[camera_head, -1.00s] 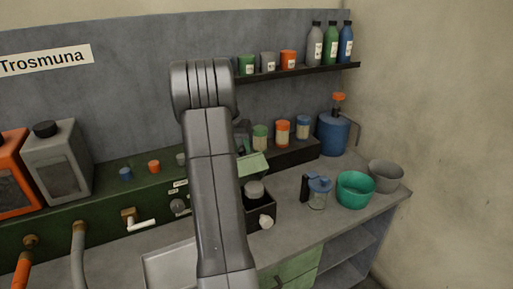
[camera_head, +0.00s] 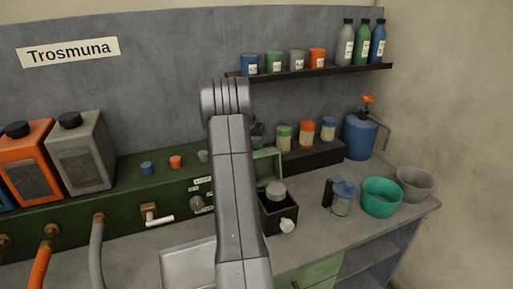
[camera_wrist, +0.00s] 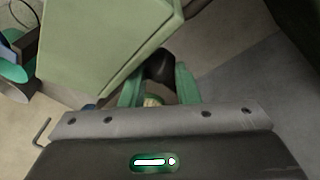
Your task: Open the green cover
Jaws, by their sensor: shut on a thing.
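The green cover (camera_head: 267,166) stands raised at the back of a small dark box (camera_head: 279,212) on the counter, just right of my arm in the head view. In the wrist view its pale green panel (camera_wrist: 112,42) fills the upper left. My gripper (camera_wrist: 160,80) has its two green fingers shut on a black knob (camera_wrist: 160,65) beside the panel's edge. In the head view my arm hides most of the gripper and its contact with the cover.
A grey round knob or lid (camera_head: 276,188) sits at the box. A glass jar with a blue lid (camera_head: 343,197), a teal bowl (camera_head: 381,198) and a grey bowl (camera_head: 415,183) stand to the right. A shelf (camera_head: 320,70) with bottles hangs above.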

